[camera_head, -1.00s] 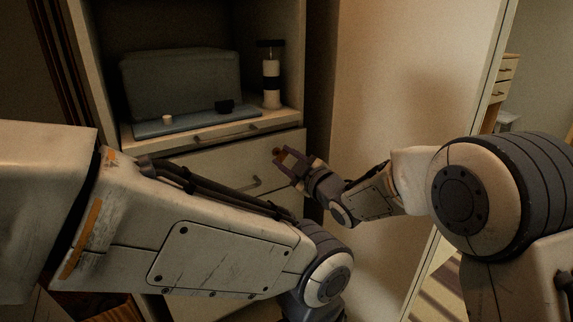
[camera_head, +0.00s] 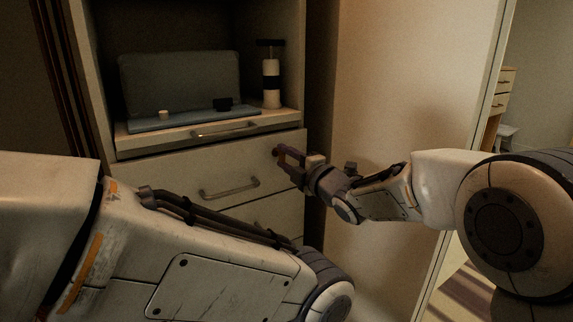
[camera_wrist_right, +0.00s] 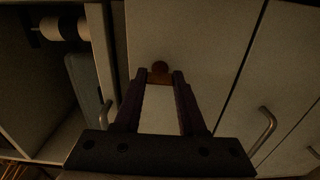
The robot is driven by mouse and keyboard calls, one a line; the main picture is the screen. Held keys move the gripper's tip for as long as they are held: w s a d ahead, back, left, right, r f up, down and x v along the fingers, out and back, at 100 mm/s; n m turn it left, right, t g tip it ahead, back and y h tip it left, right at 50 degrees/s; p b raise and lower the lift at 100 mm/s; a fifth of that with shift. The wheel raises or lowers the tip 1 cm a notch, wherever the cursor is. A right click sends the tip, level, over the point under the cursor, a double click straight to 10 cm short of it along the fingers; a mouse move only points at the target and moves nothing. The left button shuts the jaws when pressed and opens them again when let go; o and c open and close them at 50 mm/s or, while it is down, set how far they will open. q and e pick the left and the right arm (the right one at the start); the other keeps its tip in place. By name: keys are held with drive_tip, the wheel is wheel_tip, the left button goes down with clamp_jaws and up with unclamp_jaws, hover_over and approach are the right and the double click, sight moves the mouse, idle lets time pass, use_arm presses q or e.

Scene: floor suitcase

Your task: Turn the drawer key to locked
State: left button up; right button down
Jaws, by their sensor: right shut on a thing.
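The drawer (camera_head: 190,167) is closed, a pale front with a bar handle in the cabinet. A small brown key (camera_wrist_right: 159,77) sits at a round brown lock (camera_wrist_right: 160,66) near the edge of that front. My right gripper (camera_head: 281,156) reaches the drawer's upper right corner. In the right wrist view the fingertips (camera_wrist_right: 160,80) are shut on the key, one on each side. In the head view the fingers hide most of the key, and its turn angle is hard to tell. My left arm crosses the lower left, and its gripper is out of view.
Another drawer (camera_head: 272,222) is below. A pale door panel (camera_head: 400,80) stands right of the cabinet, close behind my right arm.

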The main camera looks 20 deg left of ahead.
drive_tip(key=shift+s+a+n, duration=0.15)
drive_tip(key=shift+n, duration=0.15)
drive_tip(key=shift+c, duration=2.4)
unclamp_jaws()
drive_tip(key=p+v, duration=0.3)
drive_tip(key=v, duration=0.7)
drive_tip(key=shift+d, duration=0.25)
drive_tip(key=shift+s+p, duration=0.15)
drive_tip(key=shift+p, duration=0.15)
